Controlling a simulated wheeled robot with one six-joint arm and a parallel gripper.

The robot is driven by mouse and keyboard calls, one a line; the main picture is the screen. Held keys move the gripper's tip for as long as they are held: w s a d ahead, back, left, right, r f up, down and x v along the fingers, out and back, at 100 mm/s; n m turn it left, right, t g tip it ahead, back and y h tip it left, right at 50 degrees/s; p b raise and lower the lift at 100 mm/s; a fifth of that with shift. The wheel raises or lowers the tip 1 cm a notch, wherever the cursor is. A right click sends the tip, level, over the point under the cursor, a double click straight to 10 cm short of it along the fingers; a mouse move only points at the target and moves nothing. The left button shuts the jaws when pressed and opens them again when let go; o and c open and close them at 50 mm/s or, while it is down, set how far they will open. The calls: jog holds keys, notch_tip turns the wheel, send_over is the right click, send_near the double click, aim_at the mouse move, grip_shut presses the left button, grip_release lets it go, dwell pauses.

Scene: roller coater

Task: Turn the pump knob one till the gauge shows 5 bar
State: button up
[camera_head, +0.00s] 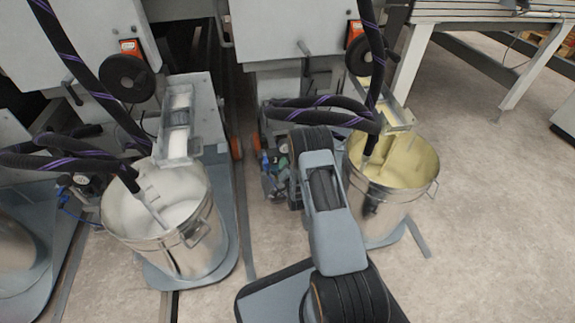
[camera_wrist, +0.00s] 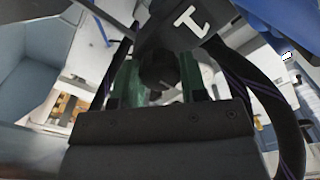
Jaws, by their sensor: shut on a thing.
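In the wrist view, the two green fingers of my gripper (camera_wrist: 157,82) stand on either side of a dark round knob (camera_wrist: 160,66) and are shut on it. A black part with a white T-shaped mark (camera_wrist: 188,22) lies just beyond the knob. In the head view, my arm reaches down to a small pump unit (camera_head: 272,178) on the floor between the two buckets.
A metal bucket of yellow coating (camera_head: 412,203) stands close to the right of my arm. A bucket of white coating (camera_head: 190,247) stands to the left. Black hoses with purple stripes (camera_head: 315,112) hang close above my arm. The floor at right (camera_head: 500,200) is clear.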

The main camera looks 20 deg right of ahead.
jog(key=o, duration=0.9)
jog(key=s+a+p, duration=0.1)
jog(key=s, duration=0.3)
jog(key=s+a+p, duration=0.1)
jog(key=s+p, duration=0.1)
jog(key=s, duration=0.3)
jog(key=s+p, duration=0.1)
jog(key=s, duration=0.3)
jog(key=shift+s+a+p, duration=0.3)
jog(key=shift+a+p, duration=0.05)
jog(key=shift+a, duration=0.05)
